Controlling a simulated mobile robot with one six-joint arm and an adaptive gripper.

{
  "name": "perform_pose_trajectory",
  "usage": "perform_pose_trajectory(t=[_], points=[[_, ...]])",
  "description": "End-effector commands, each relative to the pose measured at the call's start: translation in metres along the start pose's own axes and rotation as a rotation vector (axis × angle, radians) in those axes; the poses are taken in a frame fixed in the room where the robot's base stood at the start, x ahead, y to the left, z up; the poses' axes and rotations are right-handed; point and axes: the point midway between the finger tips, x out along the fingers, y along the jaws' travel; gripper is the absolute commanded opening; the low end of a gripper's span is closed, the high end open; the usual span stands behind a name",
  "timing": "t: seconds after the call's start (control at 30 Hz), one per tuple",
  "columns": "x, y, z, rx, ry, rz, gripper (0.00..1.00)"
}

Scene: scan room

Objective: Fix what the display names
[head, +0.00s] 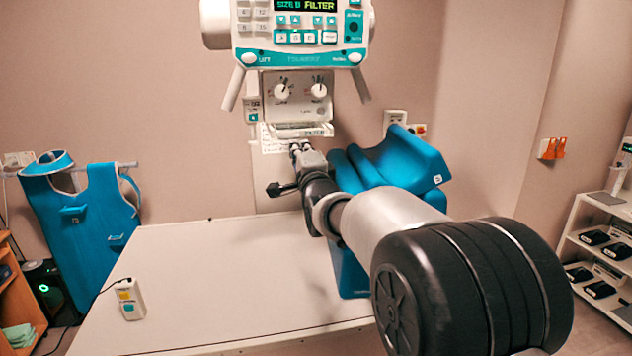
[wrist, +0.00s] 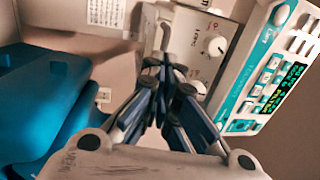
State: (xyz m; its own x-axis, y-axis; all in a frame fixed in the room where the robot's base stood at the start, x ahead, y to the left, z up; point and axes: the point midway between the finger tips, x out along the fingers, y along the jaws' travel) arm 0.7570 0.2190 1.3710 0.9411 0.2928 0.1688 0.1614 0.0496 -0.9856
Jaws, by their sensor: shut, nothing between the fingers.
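The control panel (head: 300,30) hangs at the top of the head view. Its display (head: 305,6) shows "SIZE B" in green and "FILTER" in yellow. Below it is a white box (head: 298,95) with a left knob (head: 281,91) and a right knob (head: 319,90). A ledge with small lettering (head: 305,130) runs under the box. My gripper (head: 295,147) is shut and empty just below that ledge; contact cannot be told. In the wrist view, my gripper (wrist: 168,65) points at the box, beside a knob (wrist: 216,46). The panel's display (wrist: 284,90) is tilted and hard to read there.
A white table (head: 220,275) lies below, with a hand control (head: 130,299) at its left. Blue cushions (head: 395,165) stand behind my arm. A blue apron (head: 85,210) hangs at left. A shelf (head: 600,230) with black items stands at right. The table's middle is clear.

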Motion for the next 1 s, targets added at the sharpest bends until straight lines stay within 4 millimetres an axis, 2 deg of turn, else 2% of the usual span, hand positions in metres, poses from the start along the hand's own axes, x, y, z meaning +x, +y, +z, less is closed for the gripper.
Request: perform_pose_trajectory(t=[0.3,0.43,0.63,0.77,0.87,0.97,1.0], points=[[-0.066,0.0,0.0,0.0,0.0,0.003,0.0],[-0.085,0.001,0.0,0.0,0.0,0.003,0.0],[-0.102,0.001,-0.002,-0.013,0.003,0.012,0.0],[-0.123,0.0,-0.017,-0.128,0.023,0.105,0.0],[-0.162,0.006,-0.038,-0.308,0.031,0.264,0.0],[-0.221,0.02,-0.058,-0.517,-0.003,0.466,0.0],[-0.248,0.027,-0.064,-0.597,-0.03,0.547,0.0]])
